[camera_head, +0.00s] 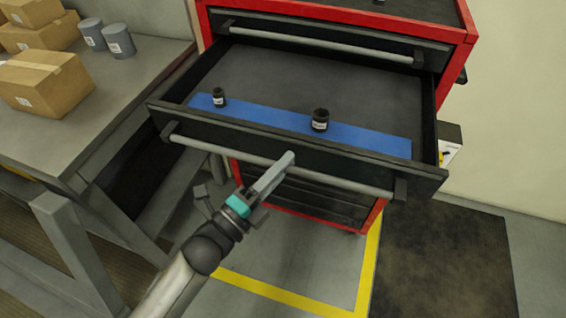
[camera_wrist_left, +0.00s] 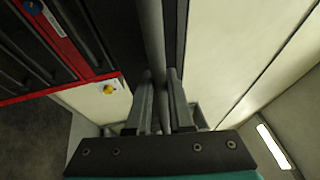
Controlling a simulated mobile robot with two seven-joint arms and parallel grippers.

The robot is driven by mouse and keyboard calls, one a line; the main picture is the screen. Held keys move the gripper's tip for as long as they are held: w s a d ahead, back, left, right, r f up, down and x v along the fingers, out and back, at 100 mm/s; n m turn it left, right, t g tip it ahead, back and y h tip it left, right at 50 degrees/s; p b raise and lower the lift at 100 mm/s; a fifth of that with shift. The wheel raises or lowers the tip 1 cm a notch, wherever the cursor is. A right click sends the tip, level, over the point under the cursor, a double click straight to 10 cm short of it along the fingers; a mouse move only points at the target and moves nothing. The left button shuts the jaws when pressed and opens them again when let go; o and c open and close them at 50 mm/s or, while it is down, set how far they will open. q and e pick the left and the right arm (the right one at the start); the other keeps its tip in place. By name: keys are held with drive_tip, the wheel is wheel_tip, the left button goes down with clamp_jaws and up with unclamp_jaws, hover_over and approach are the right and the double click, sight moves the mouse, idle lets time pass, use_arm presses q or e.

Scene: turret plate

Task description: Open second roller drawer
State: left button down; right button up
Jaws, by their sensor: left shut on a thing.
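The red roller cabinet (camera_head: 462,30) stands at the centre top of the head view. Its second drawer (camera_head: 290,75) is pulled well out, below the shut top drawer (camera_head: 330,32). The drawer's grey bar handle (camera_head: 330,180) runs along its front. My left gripper (camera_head: 285,163) is at the handle, near its middle. In the left wrist view its two fingers (camera_wrist_left: 160,105) stand on either side of the handle bar (camera_wrist_left: 154,45), shut on it. My right gripper is in neither view.
Inside the drawer a blue strip (camera_head: 265,122) carries two small black containers, one left (camera_head: 219,97) and one right (camera_head: 320,120). A workbench (camera_head: 75,125) with boxes and grey cans stands close on the left. Dark mat (camera_head: 445,265) lies on the right floor.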

use_arm(q)
drive_tip(key=c, duration=0.8)
unclamp_jaws()
drive_tip(key=b+v, duration=0.1)
drive_tip(key=v, duration=1.4)
drive_tip(key=shift+s+f, duration=0.1)
